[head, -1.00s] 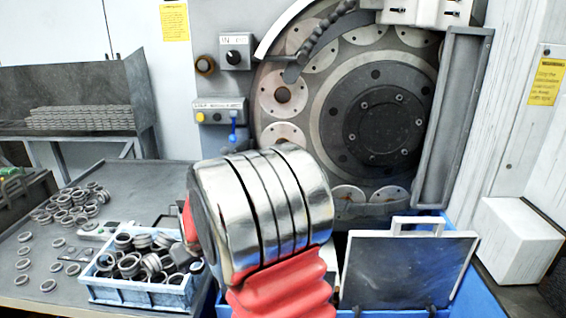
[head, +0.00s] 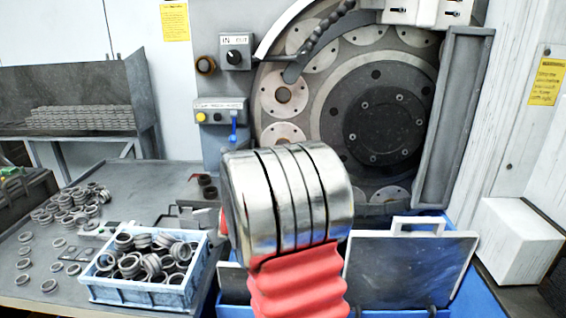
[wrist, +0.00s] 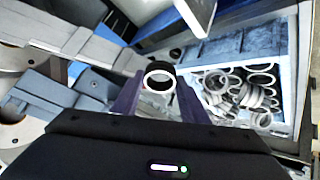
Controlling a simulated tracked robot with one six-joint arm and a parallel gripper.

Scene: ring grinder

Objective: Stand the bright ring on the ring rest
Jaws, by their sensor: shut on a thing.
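In the wrist view my gripper (wrist: 158,96) is shut on a bright ring (wrist: 159,73), which sits between its two dark fingers with its open face towards the camera. A dark round shape shows just behind the ring. In the head view my silver and red arm hides the gripper and the held ring. I cannot pick out the ring rest for certain. A dark angled bracket (head: 186,217) stands on the table right of centre, and a small dark round part (head: 207,187) is beyond it.
A blue crate (head: 105,290) full of dull rings stands on the grey table (head: 135,190); the crate also shows at right in the wrist view (wrist: 283,85). Loose rings (head: 70,205) lie at the table's left. The grinder (head: 375,120) and a hinged plate (head: 405,270) are beyond my arm.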

